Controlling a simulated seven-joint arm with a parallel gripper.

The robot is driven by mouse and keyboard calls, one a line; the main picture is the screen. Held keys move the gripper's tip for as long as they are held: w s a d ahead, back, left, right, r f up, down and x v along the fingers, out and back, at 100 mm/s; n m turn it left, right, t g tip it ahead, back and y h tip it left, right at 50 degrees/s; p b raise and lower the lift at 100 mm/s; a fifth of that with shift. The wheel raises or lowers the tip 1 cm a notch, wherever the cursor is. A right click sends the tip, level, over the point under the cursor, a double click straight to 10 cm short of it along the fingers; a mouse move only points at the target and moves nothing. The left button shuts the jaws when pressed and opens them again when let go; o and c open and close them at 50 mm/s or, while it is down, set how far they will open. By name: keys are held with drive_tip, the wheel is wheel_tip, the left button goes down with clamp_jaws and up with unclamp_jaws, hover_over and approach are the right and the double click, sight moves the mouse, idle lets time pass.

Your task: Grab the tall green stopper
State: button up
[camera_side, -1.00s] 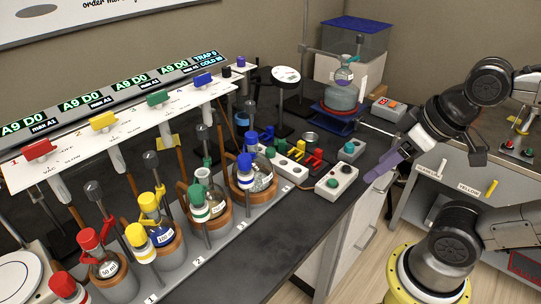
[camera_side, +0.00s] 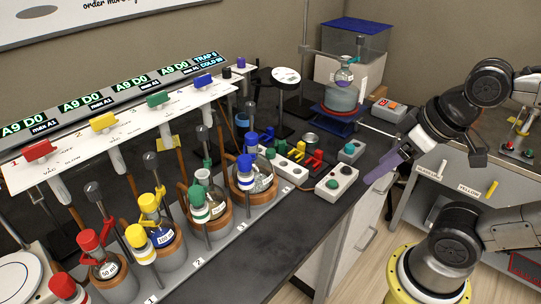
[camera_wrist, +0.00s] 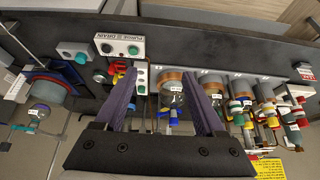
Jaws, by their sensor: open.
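A green-topped piece with a white band (camera_side: 198,194) stands upright in the row in front of the flasks in the side view. It appears to be the tall green stopper, though other green parts are in view. My gripper (camera_side: 381,167) has purple fingers and hangs beyond the right edge of the bench, well apart from that piece. In the wrist view my gripper (camera_wrist: 160,64) is open, with nothing between its fingers. Green caps show small to the right of the fingers there, and I cannot tell which one is the stopper.
Flasks in copper-coloured holders stand close by, with red (camera_side: 63,285), yellow (camera_side: 135,235) and blue (camera_side: 245,163) tops among upright rods. A white valve panel (camera_side: 70,150) overhangs them. Switch boxes (camera_side: 337,182) sit near the bench's right edge. The dark bench front (camera_side: 262,243) is clear.

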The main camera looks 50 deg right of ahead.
drive_tip(key=w+d+r+m+g, duration=0.1)
drive_tip(key=w+r+m+g, duration=0.1)
drive_tip(key=w+r+m, duration=0.85)
drive_tip(key=g, duration=0.3)
hover_over(270, 151)
wheel_tip(270, 151, down, 11)
drive_tip(key=shift+m+g, duration=0.3)
drive_tip(key=shift+m, duration=0.05)
drive_tip(key=f, duration=0.8)
drive_tip(key=shift+s+d+f, duration=0.2)
drive_tip(key=shift+s, duration=0.1)
drive_tip(key=shift+w+a+f, duration=0.1)
drive_tip(key=shift+w+f, duration=0.05)
drive_tip(key=shift+f, duration=1.4)
drive_tip(key=shift+w+a+f, duration=0.1)
drive_tip(key=shift+f, duration=1.4)
clamp_jaws()
